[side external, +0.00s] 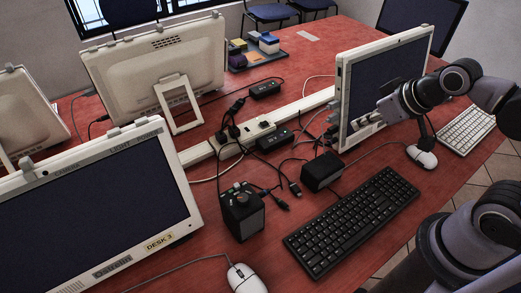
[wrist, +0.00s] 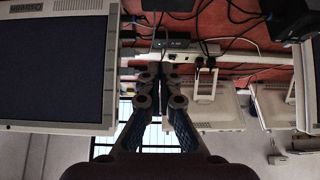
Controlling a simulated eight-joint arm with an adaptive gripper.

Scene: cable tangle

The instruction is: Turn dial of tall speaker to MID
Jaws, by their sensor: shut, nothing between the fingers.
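The tall speaker (side external: 242,213) is a black upright box on the red desk, left of the keyboard in the side view. Small knob-like parts show on its top; the dial's setting and any MID mark are too small to read. My gripper (side external: 368,119) is at the right monitor, well to the right of and above the tall speaker. In the wrist view my gripper (wrist: 160,72) has its fingers together with nothing between them. A black box (wrist: 287,18) sits at the top right there; I cannot tell which speaker it is.
A shorter black box (side external: 322,171) stands between the tall speaker and the right monitor (side external: 384,75). Tangled black cables (side external: 268,190) and a power strip (side external: 245,135) lie behind. The front left monitor (side external: 95,205), black keyboard (side external: 352,222) and white mouse (side external: 245,279) surround the speaker.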

